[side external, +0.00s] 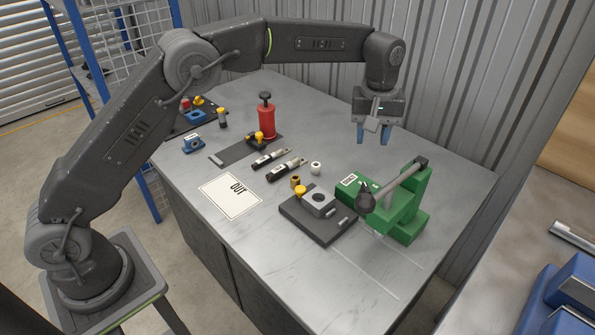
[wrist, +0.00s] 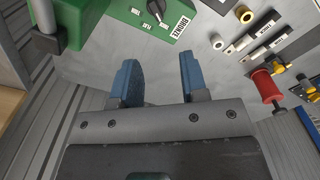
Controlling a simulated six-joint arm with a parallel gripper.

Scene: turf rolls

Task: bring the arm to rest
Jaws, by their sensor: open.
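My gripper (side external: 373,134) hangs over the back right of the grey metal table (side external: 330,115), pointing down. Its two blue fingers are apart, with nothing between them. In the wrist view the open fingers (wrist: 157,78) stand over bare table top, with the green machine beyond them. My arm reaches across from the base at the front left, bent high over the table. The gripper is clear of all objects, above and behind the green machine (side external: 408,215).
Near the table's middle lie two dark tools (side external: 270,158), a white ring (side external: 316,168), a brass bush (side external: 295,181) and an OUT card (side external: 231,195). A red pump (side external: 266,122) stands behind. A dark fixture plate (side external: 300,222) is in front of the machine. A corrugated wall (side external: 460,80) rises behind.

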